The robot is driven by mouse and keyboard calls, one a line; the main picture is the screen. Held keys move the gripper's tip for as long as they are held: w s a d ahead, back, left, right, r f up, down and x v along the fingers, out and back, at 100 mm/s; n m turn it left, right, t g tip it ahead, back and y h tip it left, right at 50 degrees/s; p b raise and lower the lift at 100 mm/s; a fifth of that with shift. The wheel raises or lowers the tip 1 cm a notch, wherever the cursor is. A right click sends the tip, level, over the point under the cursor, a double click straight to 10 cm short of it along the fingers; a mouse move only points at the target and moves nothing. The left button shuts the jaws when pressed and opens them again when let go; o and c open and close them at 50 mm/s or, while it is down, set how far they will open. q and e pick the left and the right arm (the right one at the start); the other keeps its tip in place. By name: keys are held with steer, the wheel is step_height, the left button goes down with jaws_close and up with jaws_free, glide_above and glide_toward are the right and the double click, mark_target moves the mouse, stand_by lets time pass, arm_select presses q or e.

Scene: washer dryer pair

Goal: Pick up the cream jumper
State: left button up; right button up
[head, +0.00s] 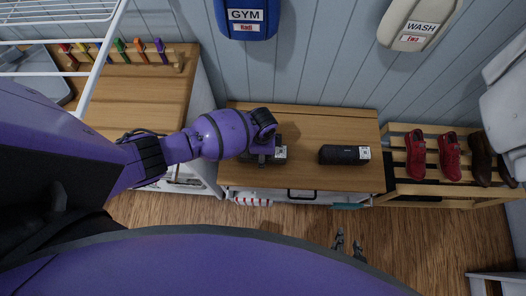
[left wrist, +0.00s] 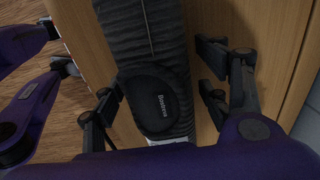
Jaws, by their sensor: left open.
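I cannot make out a cream jumper in either view. My left gripper (left wrist: 160,85) is open, with its fingers on either side of a dark grey ribbed item (left wrist: 148,35) bearing a black oval patch with lettering. In the head view my left arm reaches over the wooden top, and its hand largely hides a dark item with a white tag (head: 279,153). My right gripper (head: 347,243) shows only its dark fingertips, apart and empty, over the floor in front of the cabinet.
A black roll with a white tag (head: 344,154) lies on the wooden top (head: 310,122). Red-and-white cloth (head: 252,201) and a teal item (head: 347,206) show at its front edge. A slatted rack (head: 398,160) with red shoes (head: 450,156) stands right. Wall bags (head: 246,18) hang behind.

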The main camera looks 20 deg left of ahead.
arm_select(q)
steer(key=c, duration=1.6)
steer(key=shift+r, duration=0.15)
steer(key=shift+c, duration=0.2)
